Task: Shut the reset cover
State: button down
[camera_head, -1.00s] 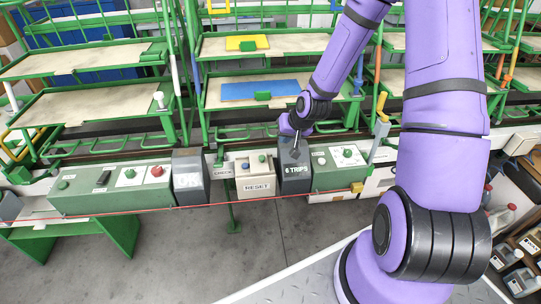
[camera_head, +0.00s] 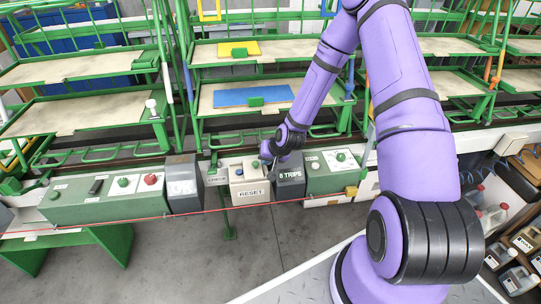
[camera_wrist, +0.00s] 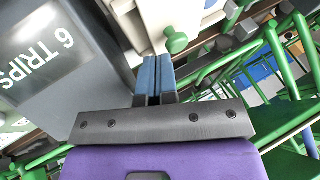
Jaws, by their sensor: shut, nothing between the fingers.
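The cream reset box (camera_head: 250,191), lettered RESET, stands in the row of control boxes in the head view. Its top carries small buttons. In the wrist view a pale cream housing (camera_wrist: 128,18) and a green knob (camera_wrist: 176,41) show just beyond the fingertips. I cannot make out a separate cover or its angle. My gripper (camera_head: 266,168) is at the box's right side, near the dark 6 TRIPS box. In the wrist view my gripper (camera_wrist: 158,72) has its two blue-grey fingers together, with nothing between them. Contact with the box cannot be told.
The dark grey 6 TRIPS box (camera_head: 290,181) adjoins on the right and fills the left of the wrist view. Another grey box (camera_head: 183,184) and a green button panel (camera_head: 105,196) lie left. Green shelf racks (camera_head: 250,97) stand behind. Open floor lies in front.

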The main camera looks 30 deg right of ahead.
aim_at(248, 171)
jog(key=shift+w+a+f, duration=0.15)
jog(key=shift+w+f, duration=0.2)
jog(key=shift+f, duration=0.25)
jog(key=shift+a, duration=0.1)
jog(key=shift+w+a, duration=0.3)
jog(key=shift+a, duration=0.65)
jog(key=shift+w+a, duration=0.3)
jog(key=shift+a, duration=0.65)
jog(key=shift+w+a, duration=0.3)
jog(key=shift+a, duration=0.65)
jog(key=shift+r, duration=0.15)
